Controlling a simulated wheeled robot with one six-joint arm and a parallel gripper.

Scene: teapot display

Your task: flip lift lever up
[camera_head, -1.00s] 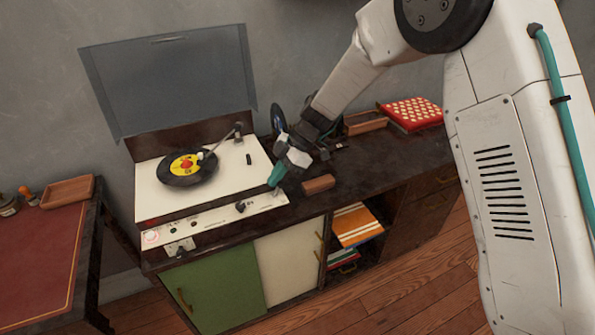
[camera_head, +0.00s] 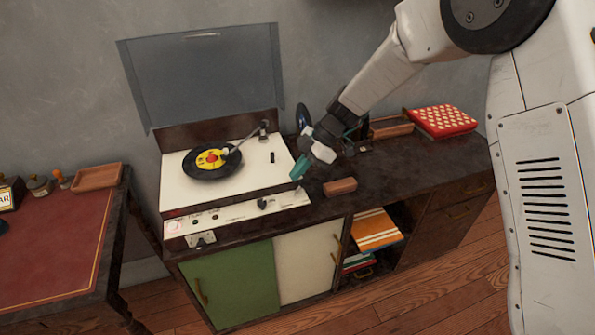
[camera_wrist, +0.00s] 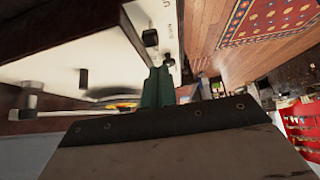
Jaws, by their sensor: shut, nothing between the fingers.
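The white record player (camera_head: 225,180) sits on the cabinet with its lid raised. Its front panel (camera_head: 240,212) carries a dark knob or lever (camera_head: 262,203). In the wrist view a black control (camera_wrist: 150,37) stands by lettering that seems to read "UP" and "DOWN"; its position is unclear. A small black upright piece (camera_head: 272,157) stands on the deck. My gripper (camera_head: 299,168) is shut and empty, its teal fingers at the player's right front corner. In the wrist view the fingertips (camera_wrist: 157,75) appear just below that black control; contact cannot be told.
The tonearm (camera_head: 250,138) and a black record with a yellow label (camera_head: 212,158) are on the deck. A brown block (camera_head: 340,187) lies on the cabinet top right of the player. A red patterned box (camera_head: 440,120) is further right. A desk (camera_head: 50,250) stands at left.

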